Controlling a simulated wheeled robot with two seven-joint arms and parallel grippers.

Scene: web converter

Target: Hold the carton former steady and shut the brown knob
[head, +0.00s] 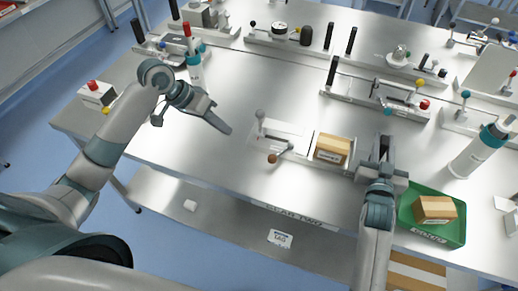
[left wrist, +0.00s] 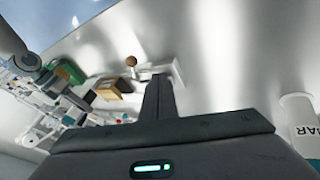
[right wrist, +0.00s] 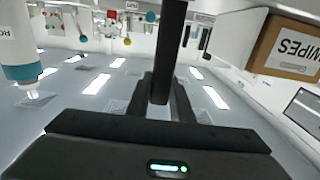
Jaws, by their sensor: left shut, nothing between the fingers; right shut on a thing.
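The carton former is a low white fixture (head: 295,131) on the table, with a small brown carton (head: 332,149) at its right end. Its brown knob (head: 272,158) sits on a short lever at the front edge, left of the carton. The knob also shows in the left wrist view (left wrist: 131,61). My left gripper (head: 224,127) is shut and empty above the bare table, left of the fixture and apart from the knob. My right gripper (head: 383,148) is at the fixture's right end, shut on a dark upright post (right wrist: 173,45); the fingers partly hide the post's hold.
A grey ball-topped lever (head: 260,115) stands at the fixture's back left. A green tray (head: 460,229) with a carton is at right, near a white bottle (head: 480,150). Other fixtures line the back. A bottle (head: 194,70) and red-button box (head: 95,94) are left.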

